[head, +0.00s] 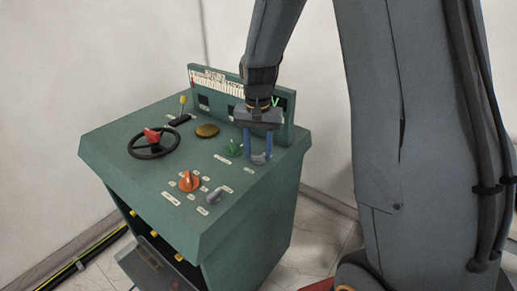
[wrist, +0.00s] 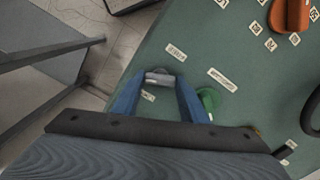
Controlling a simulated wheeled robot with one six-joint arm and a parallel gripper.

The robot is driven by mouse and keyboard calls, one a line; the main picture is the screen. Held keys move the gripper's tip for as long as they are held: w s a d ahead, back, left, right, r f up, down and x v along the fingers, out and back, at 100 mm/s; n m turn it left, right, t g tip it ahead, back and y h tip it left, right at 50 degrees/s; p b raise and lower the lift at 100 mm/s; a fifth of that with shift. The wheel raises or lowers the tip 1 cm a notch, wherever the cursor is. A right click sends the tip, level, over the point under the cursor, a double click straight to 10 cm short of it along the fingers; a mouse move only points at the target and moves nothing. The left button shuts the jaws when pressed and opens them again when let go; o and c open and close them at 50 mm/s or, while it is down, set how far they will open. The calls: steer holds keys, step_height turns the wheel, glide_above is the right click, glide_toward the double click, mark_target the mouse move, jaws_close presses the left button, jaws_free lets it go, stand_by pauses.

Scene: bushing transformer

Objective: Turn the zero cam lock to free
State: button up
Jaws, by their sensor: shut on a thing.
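A grey knob (head: 260,158) sits near the right edge of the green console's sloped top. My gripper (head: 257,155) reaches down from above with its blue fingers on either side of this knob, shut on it. In the wrist view the grey knob (wrist: 160,76) shows between the tips of my gripper (wrist: 158,82). A small white label lies beside it, too small to read, so I cannot confirm from lettering that this is the zero cam lock. The fingers hide part of the knob's sides.
A green knob (head: 233,148) stands close to the left of my fingers. An orange knob (head: 189,181) and another grey knob (head: 214,196) are nearer the front. A black handwheel (head: 136,151) is at the left. An upright gauge panel (head: 289,124) stands close behind my gripper.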

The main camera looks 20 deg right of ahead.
mark_target(258, 155)
steer(key=m+p, duration=0.1)
steer(key=m, duration=0.4)
steer(key=shift+r, duration=0.1)
stand_by(0.7)
steer(key=o, duration=1)
steer(key=shift+o, duration=0.2)
steer(key=shift+r+b, duration=0.9)
steer(key=shift+r, duration=2.95)
steer(key=s+f+n, duration=0.3)
steer(key=s+n, duration=0.2)
steer(key=s, duration=0.3)
steer(key=s+f+n+t, duration=0.1)
steer(key=s+f+n, duration=0.2)
steer(key=s, duration=0.6)
steer(key=n, duration=0.2)
steer(key=shift+s+n, duration=0.15)
steer(key=shift+n, duration=0.15)
